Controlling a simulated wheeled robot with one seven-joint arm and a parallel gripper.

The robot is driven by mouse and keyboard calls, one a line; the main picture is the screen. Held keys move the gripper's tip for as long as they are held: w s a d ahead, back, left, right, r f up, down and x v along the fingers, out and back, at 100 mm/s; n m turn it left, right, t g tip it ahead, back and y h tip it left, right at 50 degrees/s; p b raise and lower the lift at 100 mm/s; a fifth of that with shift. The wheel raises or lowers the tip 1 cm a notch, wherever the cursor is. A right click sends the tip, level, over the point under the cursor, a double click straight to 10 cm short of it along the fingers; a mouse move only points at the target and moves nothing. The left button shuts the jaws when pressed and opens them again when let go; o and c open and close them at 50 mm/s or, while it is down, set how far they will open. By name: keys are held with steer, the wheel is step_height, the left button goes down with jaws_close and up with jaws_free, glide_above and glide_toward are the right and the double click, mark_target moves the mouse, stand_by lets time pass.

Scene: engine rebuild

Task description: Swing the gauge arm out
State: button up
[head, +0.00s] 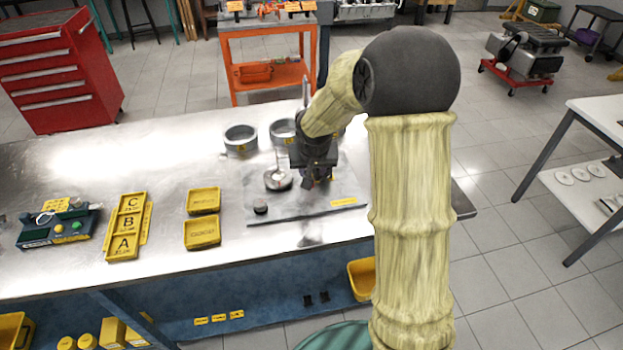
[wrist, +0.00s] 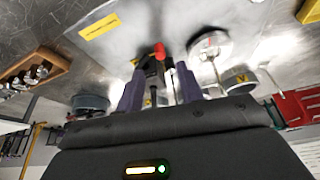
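My gripper (head: 316,178) is low over a grey plate (head: 290,212) on the bench. In the wrist view its two dark purple fingers (wrist: 159,76) stand apart with a gap between them. A dark upright piece with a red tip (wrist: 159,49) shows between and just beyond the fingers. It may be the gauge arm; I cannot tell whether a finger touches it. In the head view my gripper mostly hides this piece. A round metal disc with a thin rod (head: 278,181) stands left of my gripper; it also shows in the wrist view (wrist: 210,46).
Two metal rings (head: 240,139) (head: 282,131) stand behind the plate. A small black puck (head: 261,208) lies on the plate's front left. Yellow trays (head: 203,200) (head: 202,233), a lettered yellow rack (head: 125,228) and a control box (head: 57,228) are farther left. Bare bench lies between them.

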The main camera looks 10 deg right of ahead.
steer(key=x, duration=0.6)
steer(key=shift+w+f, duration=0.2)
steer(key=shift+f, duration=0.15)
jaws_close()
